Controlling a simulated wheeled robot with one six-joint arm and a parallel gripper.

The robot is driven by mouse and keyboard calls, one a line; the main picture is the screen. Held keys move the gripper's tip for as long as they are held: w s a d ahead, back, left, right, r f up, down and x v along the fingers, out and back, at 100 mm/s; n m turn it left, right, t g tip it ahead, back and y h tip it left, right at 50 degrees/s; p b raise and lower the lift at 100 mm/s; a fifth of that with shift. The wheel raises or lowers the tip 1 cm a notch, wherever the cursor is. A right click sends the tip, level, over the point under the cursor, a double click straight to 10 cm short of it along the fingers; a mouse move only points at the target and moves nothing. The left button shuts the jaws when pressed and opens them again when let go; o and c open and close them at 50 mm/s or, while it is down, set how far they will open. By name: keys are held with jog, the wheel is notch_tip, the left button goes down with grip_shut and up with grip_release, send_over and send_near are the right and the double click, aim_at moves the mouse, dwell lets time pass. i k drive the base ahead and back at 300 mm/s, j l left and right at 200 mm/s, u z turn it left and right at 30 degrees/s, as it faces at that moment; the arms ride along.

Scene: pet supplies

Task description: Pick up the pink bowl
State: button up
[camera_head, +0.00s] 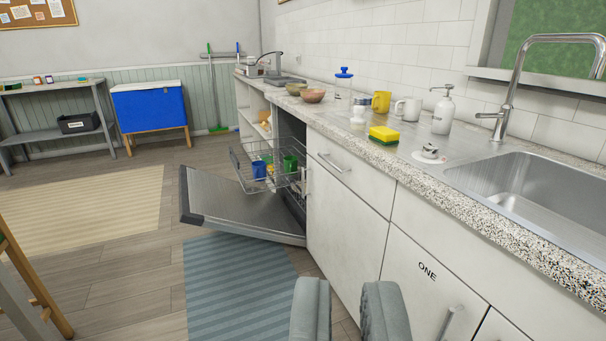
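Two small bowls stand on the far part of the granite counter, against the tiled wall side. The nearer one, a reddish-pink bowl (313,96), is small in the picture and its exact colour is hard to tell. A tan bowl (296,89) stands just behind it to the left. My gripper (345,288) shows at the bottom centre, its two grey fingers apart with nothing between them. It is far from both bowls, over the floor beside the cabinets.
The dishwasher door (240,210) hangs open into the aisle, with its rack (270,165) pulled out holding cups. On the counter (330,122) stand a blue-lidded jar (343,85), yellow mug (381,102), white mug (408,109), sponge (384,135) and soap dispenser (443,110). Rugs cover the left floor.

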aim_at(312, 96)
jog(key=i+j+u, duration=0.2)
jog(key=i+u, duration=0.15)
jog(key=i, duration=0.5)
jog(key=i+u, duration=0.4)
jog(key=i, duration=0.45)
jog(key=i+l+z, duration=0.1)
jog(key=i+z, duration=0.65)
jog(key=i, duration=0.15)
jog(key=i+j+z, duration=0.15)
jog(key=i+z, duration=0.25)
jog(key=i+j+z, duration=0.4)
jog(key=i+l, duration=0.1)
